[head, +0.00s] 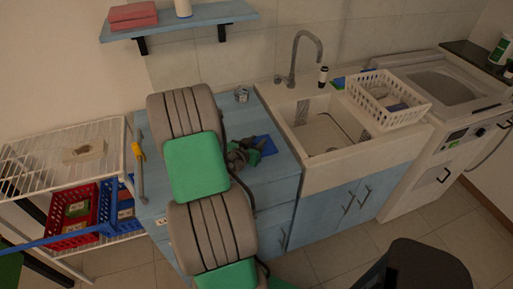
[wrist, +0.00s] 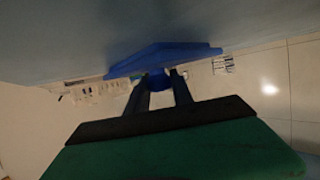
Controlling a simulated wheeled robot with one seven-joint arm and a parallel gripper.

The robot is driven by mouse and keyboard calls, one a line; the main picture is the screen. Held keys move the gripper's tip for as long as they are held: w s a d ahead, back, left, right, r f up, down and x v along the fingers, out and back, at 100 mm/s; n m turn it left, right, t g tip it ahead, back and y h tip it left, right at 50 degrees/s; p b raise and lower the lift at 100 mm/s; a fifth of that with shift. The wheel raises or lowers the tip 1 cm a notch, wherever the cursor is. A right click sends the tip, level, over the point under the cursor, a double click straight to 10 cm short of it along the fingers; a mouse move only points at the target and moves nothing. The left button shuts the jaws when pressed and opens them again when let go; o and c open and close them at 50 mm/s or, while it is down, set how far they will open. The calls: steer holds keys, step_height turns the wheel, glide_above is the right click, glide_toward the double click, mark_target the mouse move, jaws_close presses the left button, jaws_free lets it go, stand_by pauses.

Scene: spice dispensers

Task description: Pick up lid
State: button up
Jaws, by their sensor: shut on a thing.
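The lid is a flat blue piece; in the wrist view the lid (wrist: 180,52) shows with a rounded blue knob between my fingertips. In the head view the lid (head: 266,145) is a small blue patch over the blue counter, just beyond my gripper (head: 248,152). In the wrist view my gripper (wrist: 158,78) is shut on the lid's knob. The lid lies close to the counter surface (wrist: 60,30); I cannot tell whether it touches it. My arm hides part of the counter in the head view.
A small metal container (head: 241,95) stands at the counter's back. A sink (head: 325,130) with a faucet (head: 297,60) is to the right, beside a white basket (head: 388,100). A wire rack (head: 62,142) with red and blue crates stands left. A shelf (head: 180,20) hangs above.

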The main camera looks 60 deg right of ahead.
jaws_close()
steer(key=shift+r, duration=0.15)
